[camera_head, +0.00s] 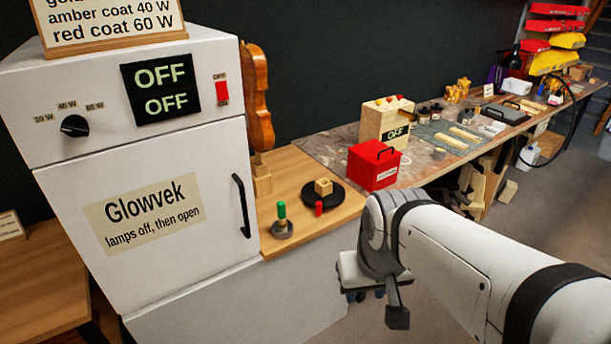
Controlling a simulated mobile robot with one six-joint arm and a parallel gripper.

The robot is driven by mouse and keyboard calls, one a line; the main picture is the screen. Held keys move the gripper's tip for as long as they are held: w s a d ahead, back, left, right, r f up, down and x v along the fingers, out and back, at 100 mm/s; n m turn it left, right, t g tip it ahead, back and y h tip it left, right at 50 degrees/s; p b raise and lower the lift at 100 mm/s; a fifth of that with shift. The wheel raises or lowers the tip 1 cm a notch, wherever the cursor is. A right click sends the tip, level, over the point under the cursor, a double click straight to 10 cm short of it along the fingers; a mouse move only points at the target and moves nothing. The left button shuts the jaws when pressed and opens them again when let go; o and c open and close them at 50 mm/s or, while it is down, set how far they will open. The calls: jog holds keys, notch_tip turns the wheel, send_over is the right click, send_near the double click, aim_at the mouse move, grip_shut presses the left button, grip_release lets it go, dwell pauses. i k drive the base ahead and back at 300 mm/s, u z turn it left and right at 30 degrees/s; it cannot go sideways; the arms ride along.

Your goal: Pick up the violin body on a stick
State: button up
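The violin body (258,95) is orange-brown and stands upright, seen nearly edge-on, just right of the white cabinet. The cabinet hides its left side. Its stick is barely visible below it, above a small wooden block (262,183) on the wooden bench top. My gripper (365,294) is in front of the bench edge, low and to the right of the violin body, well apart from it. Only small dark parts of its fingers show under my wrist, so its opening is unclear. I see nothing held in it.
The white Glowvek cabinet (150,260) has its door shut and its display reads OFF. On the bench are a green-handled tool (282,222), a black disc (337,197) with a wooden block, and a red box (374,166).

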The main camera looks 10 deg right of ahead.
aim_at(254, 67)
jog(key=u, duration=1.85)
jog(key=k, duration=0.9)
jog(key=z, duration=0.55)
jog(key=i, duration=0.5)
jog(key=u, duration=0.05)
